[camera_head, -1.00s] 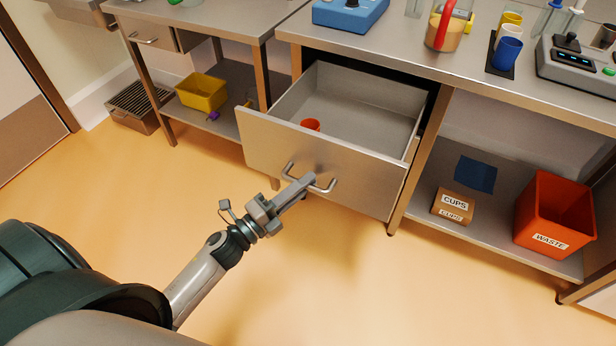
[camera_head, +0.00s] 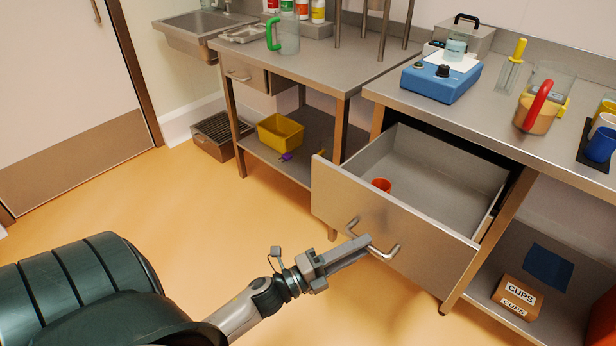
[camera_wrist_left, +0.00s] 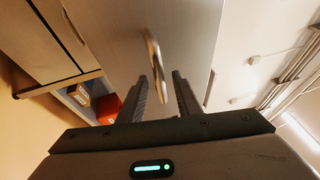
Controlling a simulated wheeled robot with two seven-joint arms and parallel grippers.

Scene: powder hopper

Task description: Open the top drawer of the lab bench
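The lab bench (camera_head: 470,120) stands at the right. The drawer front has a bent metal bar handle (camera_head: 390,253). My left gripper (camera_head: 366,243) is at this handle, coming from the lower left. In the left wrist view, the handle (camera_wrist_left: 154,60) reaches between the two fingers (camera_wrist_left: 162,85), which stand apart with a gap beside the bar. My right gripper is not in view.
A side table (camera_head: 300,72) with a smaller shut drawer (camera_head: 244,74) stands to the left, a yellow bin (camera_head: 280,133) on its lower shelf. A cups box (camera_head: 518,297) sits under the bench. A blue device (camera_head: 440,80) and a jug (camera_head: 538,108) stand on top. The floor at left is clear.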

